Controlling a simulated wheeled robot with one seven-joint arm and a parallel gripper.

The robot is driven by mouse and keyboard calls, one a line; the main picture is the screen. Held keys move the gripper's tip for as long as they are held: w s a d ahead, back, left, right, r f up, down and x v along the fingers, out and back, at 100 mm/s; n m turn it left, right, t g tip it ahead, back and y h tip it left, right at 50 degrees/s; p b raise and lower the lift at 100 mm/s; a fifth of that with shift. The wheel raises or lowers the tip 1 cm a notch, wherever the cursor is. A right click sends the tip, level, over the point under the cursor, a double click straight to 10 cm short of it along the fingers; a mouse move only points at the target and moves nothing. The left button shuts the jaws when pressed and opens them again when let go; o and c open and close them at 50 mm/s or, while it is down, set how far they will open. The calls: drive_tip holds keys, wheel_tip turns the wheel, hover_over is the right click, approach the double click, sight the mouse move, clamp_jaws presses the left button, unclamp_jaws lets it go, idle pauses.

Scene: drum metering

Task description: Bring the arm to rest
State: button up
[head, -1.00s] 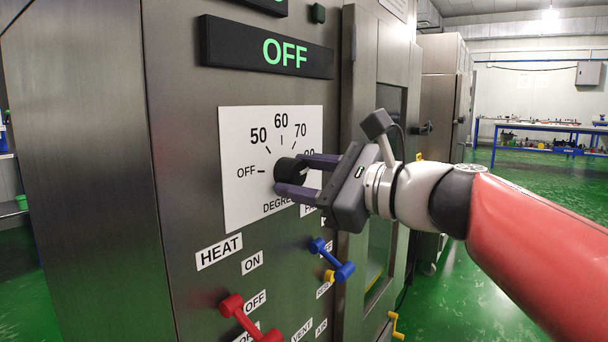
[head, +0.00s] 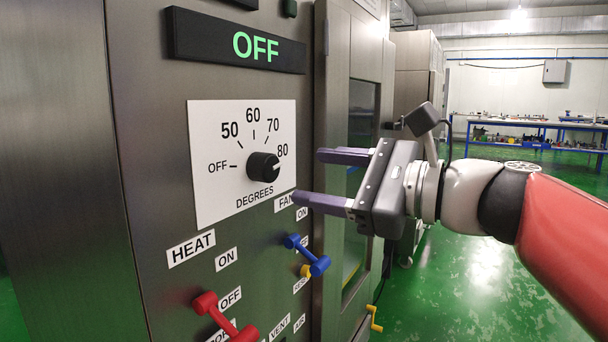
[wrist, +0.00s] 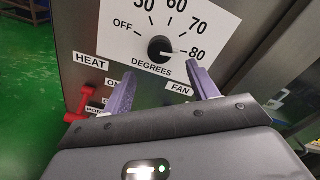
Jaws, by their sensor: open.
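My gripper (head: 308,178) is open and empty, to the right of the black temperature knob (head: 263,167) and clear of it. The knob sits on a white dial plate (head: 215,190) marked OFF, 50, 60, 70, 80 and DEGREES. Its white pointer line points to the right, near 80. In the wrist view the knob (wrist: 160,48) shows beyond the two purple fingers (wrist: 162,92), with nothing between them. My arm reaches in from the right, white at the wrist and red further back.
A display (head: 240,45) above reads OFF in green. Below the dial are a red HEAT lever (head: 224,318) and a blue FAN lever (head: 307,255). A steel door with a window (head: 362,125) stands behind my gripper. The green floor (head: 470,260) at right is open.

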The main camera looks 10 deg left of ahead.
drive_tip(key=shift+d+f, duration=0.1)
drive_tip(key=s+d+f+n+h, duration=0.4)
drive_tip(key=d+f+n+h, duration=0.1)
drive_tip(key=f, duration=0.5)
drive_tip(key=s+d+f+n+h+p, duration=0.1)
drive_tip(key=s+d+f+n+h, duration=0.3)
drive_tip(key=f, duration=0.7)
drive_tip(key=s+d+f+n+g+h, duration=0.1)
drive_tip(key=s+d+f+n+h, duration=0.2)
drive_tip(key=d+f+n+h, duration=0.3)
drive_tip(key=d+f+h, duration=0.1)
drive_tip(key=d+f, duration=0.2)
drive_tip(key=f, duration=0.2)
drive_tip(key=shift+s+d+n+h+p, duration=0.25)
drive_tip(key=shift+s+n+h+p, duration=0.05)
drive_tip(key=shift+s, duration=0.1)
